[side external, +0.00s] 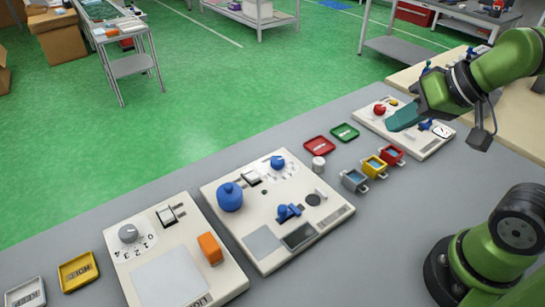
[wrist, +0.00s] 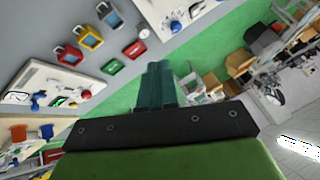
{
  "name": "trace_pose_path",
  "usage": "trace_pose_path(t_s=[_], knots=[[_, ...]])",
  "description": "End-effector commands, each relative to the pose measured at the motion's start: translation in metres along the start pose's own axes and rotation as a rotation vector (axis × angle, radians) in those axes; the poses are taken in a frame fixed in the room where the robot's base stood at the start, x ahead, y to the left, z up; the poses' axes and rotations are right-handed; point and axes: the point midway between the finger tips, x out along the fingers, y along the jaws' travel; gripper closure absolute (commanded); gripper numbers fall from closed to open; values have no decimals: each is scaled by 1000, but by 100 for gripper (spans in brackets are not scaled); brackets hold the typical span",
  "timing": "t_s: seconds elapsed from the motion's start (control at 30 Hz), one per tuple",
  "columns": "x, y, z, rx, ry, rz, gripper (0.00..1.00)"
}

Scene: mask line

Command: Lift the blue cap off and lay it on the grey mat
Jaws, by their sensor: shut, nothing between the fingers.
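The blue cap (side external: 230,197), a rounded dome with a small knob on top, sits at the left corner of the middle white board (side external: 300,240). What is under it is hidden. A flat grey square, the grey mat (side external: 263,239), lies bare near the front of the same board. My gripper (side external: 396,124) has teal fingers and is shut and empty. It is raised over the far right board, well away from the cap. In the wrist view the shut fingers (wrist: 158,75) point away from the camera; I cannot tell the cap for certain there.
The middle board also carries a blue dial (side external: 278,163), a blue handle (side external: 288,211) and a dark square. An orange block (side external: 210,248) stands on the left board. Grey, yellow and red bins (side external: 375,167) and red and green trays (side external: 320,146) lie between my gripper and the cap.

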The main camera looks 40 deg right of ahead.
Motion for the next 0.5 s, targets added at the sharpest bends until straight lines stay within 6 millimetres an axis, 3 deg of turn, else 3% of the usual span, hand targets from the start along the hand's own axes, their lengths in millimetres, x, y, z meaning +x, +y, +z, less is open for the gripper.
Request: trace_pose_path(t_s=[0.43, 0.5], knots=[[0, 0, 0, 0, 0, 0, 100], [0, 0, 0, 0, -1, 0, 89]])
